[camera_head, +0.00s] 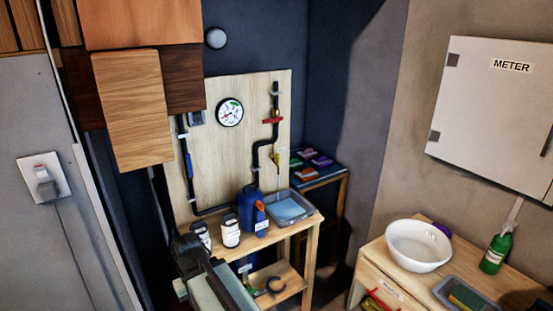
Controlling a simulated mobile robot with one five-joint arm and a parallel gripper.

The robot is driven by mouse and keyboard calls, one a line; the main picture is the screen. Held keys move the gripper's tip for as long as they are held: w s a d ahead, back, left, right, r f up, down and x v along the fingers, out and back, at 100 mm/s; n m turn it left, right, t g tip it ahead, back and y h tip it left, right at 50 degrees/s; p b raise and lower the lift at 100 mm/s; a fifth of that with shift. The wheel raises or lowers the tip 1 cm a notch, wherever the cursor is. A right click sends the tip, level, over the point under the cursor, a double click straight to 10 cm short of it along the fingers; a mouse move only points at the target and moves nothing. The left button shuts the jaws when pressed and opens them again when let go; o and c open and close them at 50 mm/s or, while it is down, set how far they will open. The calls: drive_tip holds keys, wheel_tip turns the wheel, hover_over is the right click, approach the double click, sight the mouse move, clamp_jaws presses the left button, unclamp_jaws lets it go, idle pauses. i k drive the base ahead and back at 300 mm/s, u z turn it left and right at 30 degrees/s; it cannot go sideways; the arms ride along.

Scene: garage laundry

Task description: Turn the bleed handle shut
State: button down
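A pale wooden board (236,140) on the dark back wall carries black pipes and a round white gauge (230,113). A red handle (273,121) lies crosswise on the right-hand pipe. A small yellow fitting (276,162) sits lower on that pipe, above a grey tray (300,201) holding something blue. I cannot tell for sure which is the bleed handle, nor whether it is open. A thin pale line below the yellow fitting may be water. My dark arm (205,262) shows at the bottom centre, apart from the pipes; its fingers cannot be made out.
A wooden stand (302,231) below the board holds two white jars and a blue jug (248,209). Wooden cabinets (134,108) overhang at left. At right, a wooden bench bears a white bowl (419,258) and green bottle (496,252), below a meter box (490,110).

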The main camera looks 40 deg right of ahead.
sight(278, 157)
drive_tip(key=z, duration=0.05)
drive_tip(key=k, duration=0.95)
drive_tip(key=z, duration=0.9)
drive_tip(key=i, duration=1.2)
drive_tip(key=u, duration=1.85)
